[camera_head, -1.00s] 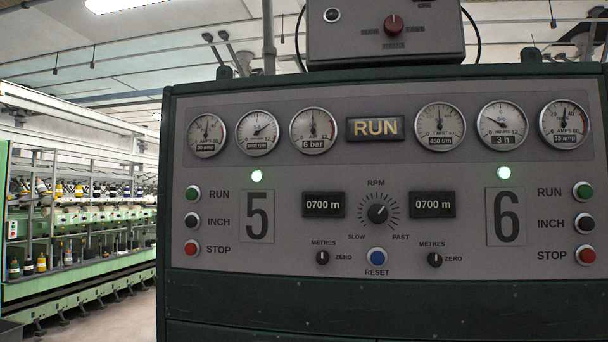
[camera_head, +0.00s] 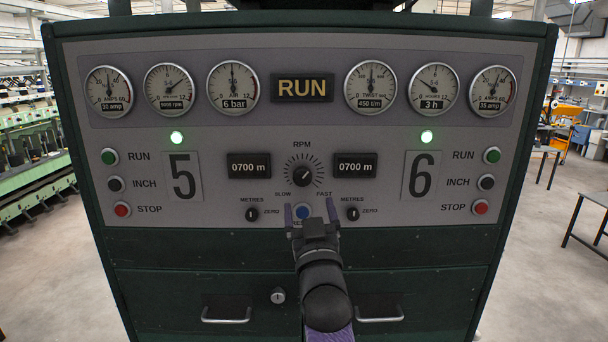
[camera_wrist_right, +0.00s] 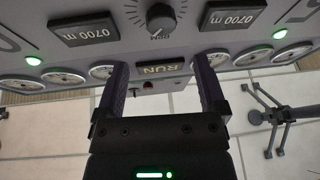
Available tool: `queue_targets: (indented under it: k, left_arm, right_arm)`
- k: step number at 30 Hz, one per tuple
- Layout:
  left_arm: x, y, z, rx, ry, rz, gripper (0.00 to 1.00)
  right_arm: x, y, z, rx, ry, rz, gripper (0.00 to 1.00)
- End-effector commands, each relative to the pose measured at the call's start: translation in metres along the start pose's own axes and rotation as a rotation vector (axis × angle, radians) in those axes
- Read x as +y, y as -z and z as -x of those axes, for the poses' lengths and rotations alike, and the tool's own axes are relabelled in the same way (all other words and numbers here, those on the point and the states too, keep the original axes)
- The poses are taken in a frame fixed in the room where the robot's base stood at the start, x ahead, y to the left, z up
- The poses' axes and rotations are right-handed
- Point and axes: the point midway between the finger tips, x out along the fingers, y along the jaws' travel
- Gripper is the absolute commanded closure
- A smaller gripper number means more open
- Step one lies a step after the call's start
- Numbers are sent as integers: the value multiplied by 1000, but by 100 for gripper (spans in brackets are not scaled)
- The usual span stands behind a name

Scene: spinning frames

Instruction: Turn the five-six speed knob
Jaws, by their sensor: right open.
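The speed knob (camera_head: 302,175) is a black dial with a pointer, ringed by tick marks under "RPM", between panels 5 and 6. Its pointer leans up and to the right. It also shows in the right wrist view (camera_wrist_right: 160,17), at the top centre. My right gripper (camera_head: 312,208) is open and empty, with its fingers pointing up just below the knob, in front of the blue reset button (camera_head: 303,212). In the right wrist view the open fingers (camera_wrist_right: 163,75) stand apart with nothing between them. My left gripper is not in view.
Two 0700 m counters (camera_head: 249,166) flank the knob. Small metres knobs (camera_head: 252,214) sit lower on each side. RUN, INCH and STOP buttons line both panel edges. Drawer handles (camera_head: 226,316) stick out below.

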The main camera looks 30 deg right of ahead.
Motion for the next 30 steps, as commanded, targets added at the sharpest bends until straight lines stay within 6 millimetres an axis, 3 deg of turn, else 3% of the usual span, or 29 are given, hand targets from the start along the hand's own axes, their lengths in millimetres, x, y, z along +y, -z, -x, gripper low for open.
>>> queue_targets:
  k: [3,9,21,23,30]
  left_arm:
    - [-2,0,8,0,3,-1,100]
    - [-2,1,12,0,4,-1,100]
    - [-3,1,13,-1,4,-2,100]
    - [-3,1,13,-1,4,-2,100]
    - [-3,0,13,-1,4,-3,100]
  right_arm:
    - [0,2,-32,0,1,0,10]
    - [-1,-1,-69,-2,2,0,10]
    - [-1,-2,-80,-3,3,-1,10]
    - [-1,-2,-80,-3,3,-1,18]
    - [-1,-2,-80,-3,3,-1,69]
